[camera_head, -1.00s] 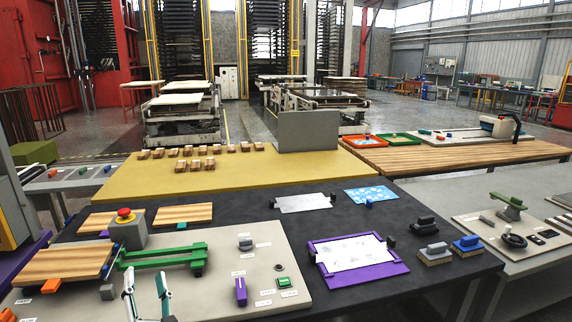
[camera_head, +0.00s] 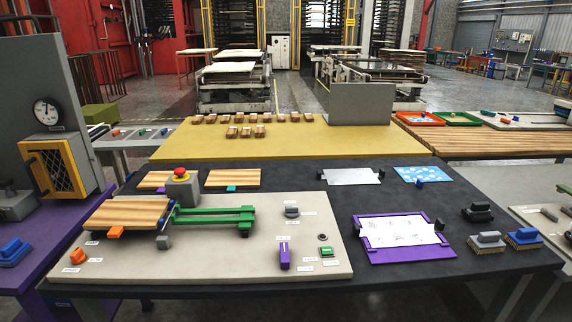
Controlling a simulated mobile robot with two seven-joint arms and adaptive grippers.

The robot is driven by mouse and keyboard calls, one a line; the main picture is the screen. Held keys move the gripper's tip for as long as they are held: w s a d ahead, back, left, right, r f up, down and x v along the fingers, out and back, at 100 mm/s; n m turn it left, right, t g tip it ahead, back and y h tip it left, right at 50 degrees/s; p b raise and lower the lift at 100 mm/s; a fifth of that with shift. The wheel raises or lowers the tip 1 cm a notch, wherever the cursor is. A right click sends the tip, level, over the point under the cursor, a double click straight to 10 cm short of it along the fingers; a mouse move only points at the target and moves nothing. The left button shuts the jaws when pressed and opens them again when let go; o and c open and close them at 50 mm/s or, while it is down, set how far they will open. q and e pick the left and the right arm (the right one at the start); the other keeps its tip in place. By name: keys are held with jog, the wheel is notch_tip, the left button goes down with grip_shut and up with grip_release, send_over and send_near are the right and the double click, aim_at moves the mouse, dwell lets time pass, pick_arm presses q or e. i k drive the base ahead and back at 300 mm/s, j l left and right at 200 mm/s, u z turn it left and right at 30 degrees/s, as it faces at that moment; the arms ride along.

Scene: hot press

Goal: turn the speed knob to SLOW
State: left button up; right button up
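Several controls sit on the pale grey control board (camera_head: 215,262) on the dark table. A grey knob (camera_head: 292,211) has small white labels beside it. A purple upright control (camera_head: 284,255) has labels above and below it. An orange control (camera_head: 78,256) at the left corner also has labels. Neither of my grippers shows in the view.
A red emergency button (camera_head: 180,171) on a grey box, a green bracket (camera_head: 215,215) and a wooden board (camera_head: 125,213) stand on the left. A purple frame (camera_head: 410,256) and brushes (camera_head: 488,241) lie at right. A gauge machine (camera_head: 40,120) rises at far left.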

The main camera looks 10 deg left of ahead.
aim_at(77, 256)
jog(key=u, duration=1.75)
